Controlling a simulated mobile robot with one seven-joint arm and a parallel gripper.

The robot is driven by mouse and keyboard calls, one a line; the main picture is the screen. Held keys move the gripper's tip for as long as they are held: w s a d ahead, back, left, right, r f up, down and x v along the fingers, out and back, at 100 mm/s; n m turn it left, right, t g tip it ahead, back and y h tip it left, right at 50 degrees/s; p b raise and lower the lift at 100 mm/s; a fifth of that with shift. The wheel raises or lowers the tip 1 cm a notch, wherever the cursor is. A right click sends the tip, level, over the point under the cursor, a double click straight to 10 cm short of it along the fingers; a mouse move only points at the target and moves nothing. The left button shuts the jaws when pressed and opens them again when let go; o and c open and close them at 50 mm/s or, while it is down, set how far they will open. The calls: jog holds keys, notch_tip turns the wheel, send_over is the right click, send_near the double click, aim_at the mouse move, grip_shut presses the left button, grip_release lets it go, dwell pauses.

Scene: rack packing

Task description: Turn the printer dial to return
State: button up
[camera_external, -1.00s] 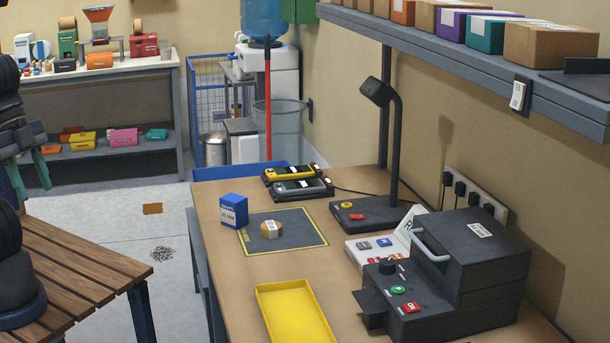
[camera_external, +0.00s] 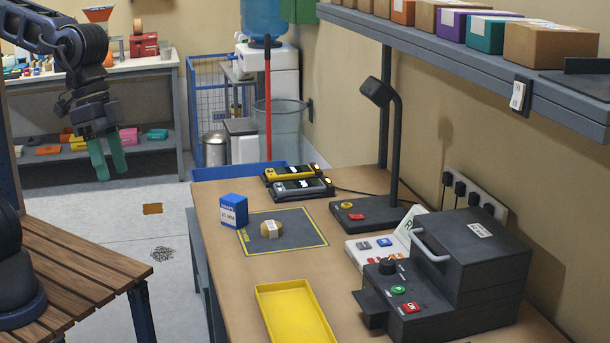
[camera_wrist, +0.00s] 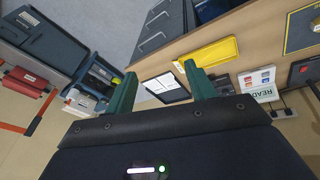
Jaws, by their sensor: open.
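The printer (camera_external: 480,258) is a dark grey box with a raised handle at the front right of the workbench. Its black dial (camera_external: 387,266) stands on its left front part, near a green button (camera_external: 398,290) and a red switch (camera_external: 411,308). The dial's marking is too small to read. My gripper (camera_external: 108,168) hangs at the upper left of the external view, well away from the printer, with its green fingers apart and empty, pointing down. In the wrist view the open fingers (camera_wrist: 160,88) also show; I cannot make out the dial there.
A yellow tray (camera_external: 268,292), a blue box (camera_external: 233,210) and a dark mat (camera_external: 295,233) lie left of the printer. A button panel (camera_external: 365,252) and a lamp (camera_external: 392,150) stand behind it. A shelf (camera_external: 450,55) overhangs the right. Slatted wood (camera_external: 75,270) is at lower left.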

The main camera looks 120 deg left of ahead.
jog(key=w+a+n, duration=0.3)
jog(key=w+a, duration=0.4)
jog(key=w, duration=0.2)
jog(key=n+g+y, duration=0.3)
jog(key=n+y, duration=0.2)
jog(key=n, duration=0.3)
send_near(388, 262)
jog(key=x, duration=0.8)
jog(key=shift+a+f, duration=0.15)
jog(key=shift+f, duration=0.15)
jog(key=c, duration=1)
